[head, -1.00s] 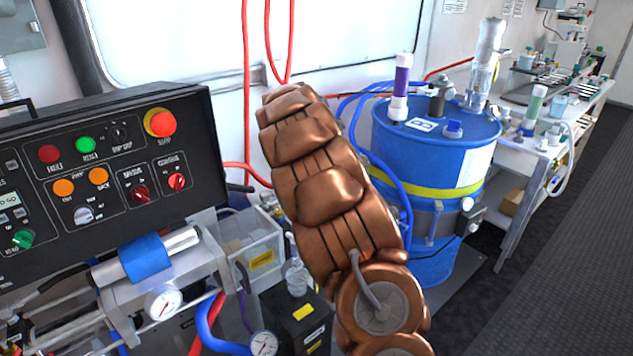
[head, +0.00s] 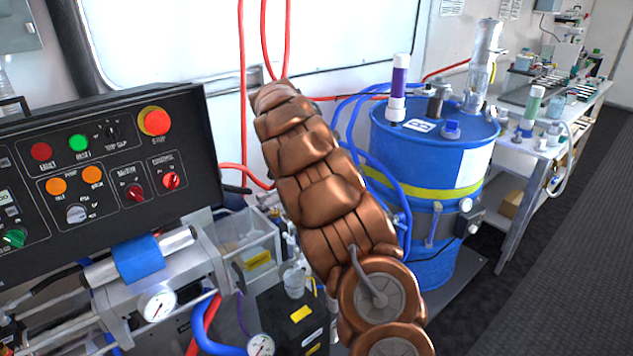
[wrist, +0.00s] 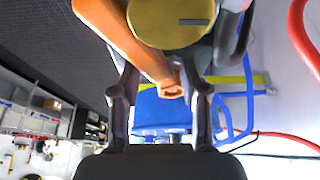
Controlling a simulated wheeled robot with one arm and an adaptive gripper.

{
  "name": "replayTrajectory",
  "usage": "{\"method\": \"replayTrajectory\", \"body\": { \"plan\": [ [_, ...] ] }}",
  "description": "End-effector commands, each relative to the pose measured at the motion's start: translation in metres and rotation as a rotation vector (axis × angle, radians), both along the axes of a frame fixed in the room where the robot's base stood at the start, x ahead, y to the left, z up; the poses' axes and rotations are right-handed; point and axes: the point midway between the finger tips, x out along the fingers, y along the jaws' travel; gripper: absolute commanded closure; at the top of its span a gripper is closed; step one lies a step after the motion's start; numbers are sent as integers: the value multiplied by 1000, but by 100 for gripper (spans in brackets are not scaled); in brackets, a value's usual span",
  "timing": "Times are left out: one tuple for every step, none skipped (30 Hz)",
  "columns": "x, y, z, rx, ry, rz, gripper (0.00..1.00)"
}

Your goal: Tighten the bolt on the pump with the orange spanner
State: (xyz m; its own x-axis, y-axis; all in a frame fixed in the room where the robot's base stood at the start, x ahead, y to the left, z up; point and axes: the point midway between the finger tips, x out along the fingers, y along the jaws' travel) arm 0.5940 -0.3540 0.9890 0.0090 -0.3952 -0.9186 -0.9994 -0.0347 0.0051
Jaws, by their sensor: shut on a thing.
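In the wrist view an orange spanner (wrist: 135,45) runs from the upper left down to an end between the fingers of my gripper (wrist: 165,86). The gripper is shut on the spanner. A round brass-coloured part (wrist: 172,18) with a dark slot-like mark is close beside the spanner at the top; I cannot tell whether it belongs to the pump or is the bolt. The spanner's far end is cut off by the frame's top edge. In the head view my arm hides the gripper and the spanner, and I cannot make out the bolt.
A blue drum (head: 432,150) with a yellow band stands right of my arm. A control panel (head: 105,170) and a gauge (head: 157,303) are at the left. Red hoses (head: 243,90) hang behind. A side bench (head: 560,120) is at the right, with clear floor (head: 540,270) before it.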

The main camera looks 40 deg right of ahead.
Motion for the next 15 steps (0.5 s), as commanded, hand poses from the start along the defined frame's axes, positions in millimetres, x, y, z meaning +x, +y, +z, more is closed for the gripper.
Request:
{"method": "replayTrajectory", "body": {
  "plan": [
    [20,14,8,-4,-43,27,100],
    [20,14,8,-4,-42,25,100],
    [21,14,8,-4,-43,23,100],
    [21,14,8,-5,-42,22,100],
    [21,14,8,-5,-41,23,100],
    [21,14,8,-5,-42,24,100],
    [21,14,8,-5,-42,25,100],
    [21,14,8,-5,-42,25,100],
    [22,15,8,-5,-41,24,100],
    [22,15,8,-5,-42,25,100],
    [22,15,8,-5,-40,28,100],
    [22,15,7,-6,-41,33,100],
    [21,15,7,-6,-41,38,100],
    [21,15,7,-6,-40,43,100],
    [21,14,7,-6,-40,53,100]
  ]
}}
